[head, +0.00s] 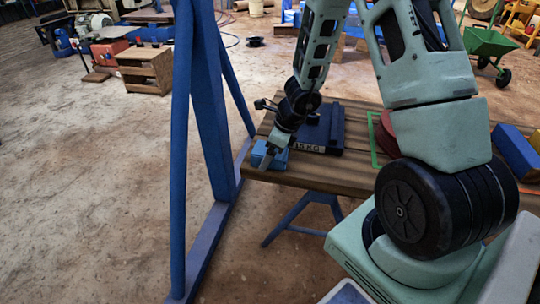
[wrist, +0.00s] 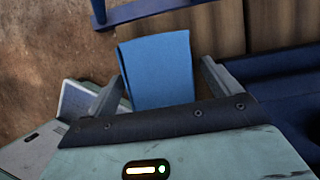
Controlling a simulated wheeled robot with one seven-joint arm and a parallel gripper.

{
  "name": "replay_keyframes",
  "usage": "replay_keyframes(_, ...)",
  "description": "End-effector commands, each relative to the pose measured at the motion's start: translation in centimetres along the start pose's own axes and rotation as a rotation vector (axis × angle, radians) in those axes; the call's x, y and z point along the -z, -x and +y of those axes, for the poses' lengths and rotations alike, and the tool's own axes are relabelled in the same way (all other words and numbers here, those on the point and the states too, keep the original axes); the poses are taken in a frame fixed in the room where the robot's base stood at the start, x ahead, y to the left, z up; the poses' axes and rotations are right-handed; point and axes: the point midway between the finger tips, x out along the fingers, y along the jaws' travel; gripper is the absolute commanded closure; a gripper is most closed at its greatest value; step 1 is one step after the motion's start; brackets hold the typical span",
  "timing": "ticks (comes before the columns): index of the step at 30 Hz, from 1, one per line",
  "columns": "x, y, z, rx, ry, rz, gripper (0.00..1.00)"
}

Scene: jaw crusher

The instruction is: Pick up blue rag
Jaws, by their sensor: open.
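The blue rag (head: 270,155) lies at the left end of the wooden table (head: 335,175), near its edge. In the wrist view the rag (wrist: 158,65) is a flat light-blue piece on the planks. My gripper (head: 266,164) is at the rag, pointing down from above. In the wrist view my gripper (wrist: 162,85) is open, with one finger on each side of the rag. The rag's near end is hidden behind the gripper body. I cannot tell whether the fingers touch it.
A dark blue block marked 15 KG (head: 322,130) stands on the table just right of the rag. A blue steel frame (head: 207,110) rises left of the table. A red round object (head: 387,137) and a green outline (head: 374,142) are further right.

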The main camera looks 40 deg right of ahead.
Motion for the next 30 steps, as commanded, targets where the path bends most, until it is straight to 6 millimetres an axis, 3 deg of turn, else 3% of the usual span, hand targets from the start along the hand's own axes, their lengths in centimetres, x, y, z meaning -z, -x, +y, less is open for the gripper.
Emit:
replay_keyframes(21, 0.18, -0.42, 0.0, 0.0, 0.0, 0.0, 0.11)
replay_keyframes(27, 0.19, -0.42, 0.0, 0.0, 0.0, 0.0, 0.59)
replay_keyframes(30, 0.18, -0.42, 0.0, 0.0, 0.0, 0.0, 0.59)
